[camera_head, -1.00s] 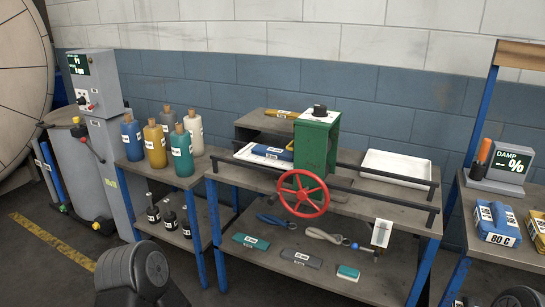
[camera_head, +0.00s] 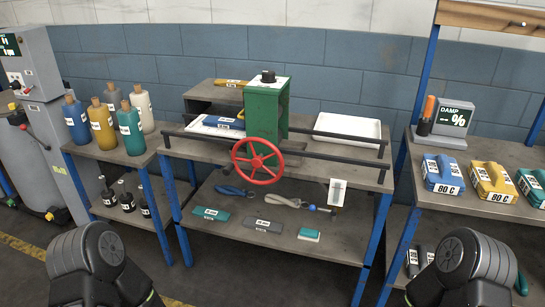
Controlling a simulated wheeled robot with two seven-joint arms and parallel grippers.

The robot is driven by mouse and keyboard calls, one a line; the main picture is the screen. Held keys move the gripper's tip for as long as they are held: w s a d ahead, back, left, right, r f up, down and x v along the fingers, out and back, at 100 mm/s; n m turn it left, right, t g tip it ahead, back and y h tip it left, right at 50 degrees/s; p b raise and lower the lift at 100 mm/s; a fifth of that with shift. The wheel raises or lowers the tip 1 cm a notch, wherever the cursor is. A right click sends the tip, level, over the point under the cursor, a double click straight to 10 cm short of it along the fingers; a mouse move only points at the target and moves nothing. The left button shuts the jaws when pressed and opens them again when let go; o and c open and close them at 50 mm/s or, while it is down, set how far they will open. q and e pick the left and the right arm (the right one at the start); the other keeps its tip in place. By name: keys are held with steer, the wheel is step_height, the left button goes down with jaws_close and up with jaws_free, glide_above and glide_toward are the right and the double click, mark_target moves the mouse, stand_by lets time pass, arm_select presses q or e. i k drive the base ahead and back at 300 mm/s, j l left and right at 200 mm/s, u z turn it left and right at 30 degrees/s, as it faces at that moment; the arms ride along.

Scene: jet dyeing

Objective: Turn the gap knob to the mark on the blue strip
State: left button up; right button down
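The green machine (camera_head: 263,112) stands on the middle table, with a red handwheel (camera_head: 257,161) on its front. A black knob (camera_head: 268,75) sits on its pale top plate; I take it for the gap knob. Its pointer and any marks are too small to read. A blue piece with a white label (camera_head: 222,123) lies left of the machine, partly hidden behind the rail; I cannot tell whether it is the blue strip. Dark rounded links of my arms show at the bottom left and bottom right, well apart from the machine. Neither gripper's fingers show.
Dark rails (camera_head: 330,150) run along the table front. A white tray (camera_head: 347,128) lies right of the machine. Bottles (camera_head: 130,131) crowd the left stand. The right table holds a damp meter (camera_head: 454,121) and labelled blocks (camera_head: 443,174). Tools and pads (camera_head: 262,225) lie on the lower shelf.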

mark_target(268, 77)
steer(key=i+j+z, duration=0.15)
steer(key=j, duration=0.2)
steer(key=i+j+z, duration=0.3)
steer(key=j, duration=0.45)
steer(key=i+j+z, duration=0.15)
steer(key=j, duration=0.25)
steer(key=i+j+z, duration=0.15)
steer(key=j, duration=0.25)
steer(key=i+j+z, duration=0.15)
steer(key=j, duration=0.3)
steer(key=i+j+z, duration=0.15)
steer(key=j, duration=0.3)
